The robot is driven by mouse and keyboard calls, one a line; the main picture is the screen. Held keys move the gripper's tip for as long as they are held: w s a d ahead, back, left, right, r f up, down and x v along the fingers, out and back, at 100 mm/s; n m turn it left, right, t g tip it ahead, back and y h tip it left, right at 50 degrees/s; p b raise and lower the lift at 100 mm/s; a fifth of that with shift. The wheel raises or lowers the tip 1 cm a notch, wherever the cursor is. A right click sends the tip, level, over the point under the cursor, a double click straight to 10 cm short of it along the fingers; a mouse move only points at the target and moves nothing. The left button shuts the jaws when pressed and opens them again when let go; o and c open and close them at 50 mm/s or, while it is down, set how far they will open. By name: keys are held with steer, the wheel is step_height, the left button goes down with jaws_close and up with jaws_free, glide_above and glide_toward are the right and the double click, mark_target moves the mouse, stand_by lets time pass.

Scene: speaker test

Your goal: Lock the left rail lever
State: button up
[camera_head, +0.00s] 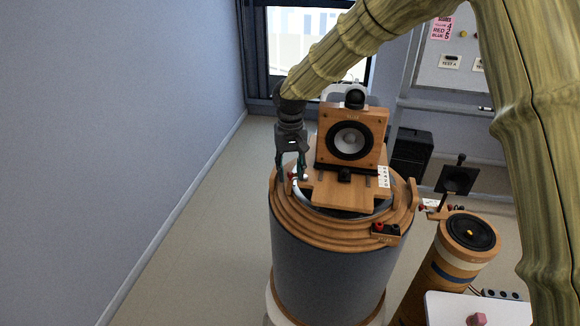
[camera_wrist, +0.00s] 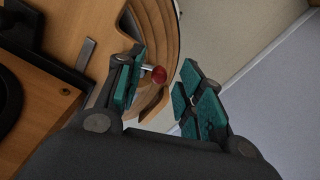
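The left rail lever shows in the wrist view as a short pale metal stem with a red round knob (camera_wrist: 158,74). It stands at the edge of the stepped wooden ring (camera_wrist: 168,40). My gripper (camera_wrist: 162,82) is open with teal finger pads, and the knob appears between the fingers, closer to the left one. I cannot tell whether a finger touches it. In the head view my gripper (camera_head: 291,174) points down at the left side of the round wooden stand top (camera_head: 330,218). A bit of the red knob (camera_head: 290,176) shows between its fingers.
A wooden speaker (camera_head: 372,133) stands on the sliding board, right beside my gripper. A terminal block (camera_head: 386,232) sits on the ring's front. A round speaker column (camera_head: 470,232) and a white table (camera_head: 455,308) are at the right. The floor at left is clear.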

steer(key=shift+w+f, duration=0.35)
steer(key=shift+f, duration=0.1)
steer(key=shift+s+r, duration=0.15)
steer(key=shift+s, duration=0.1)
steer(key=c, duration=0.5)
jaws_close()
steer(key=shift+s+d+n, duration=0.6)
steer(key=shift+n, duration=1.75)
steer(key=shift+s+d+n, duration=0.55)
steer(key=shift+n, duration=1.75)
steer(key=shift+s+d+n, duration=0.6)
steer(key=shift+n, duration=1.75)
steer(key=shift+f, duration=0.2)
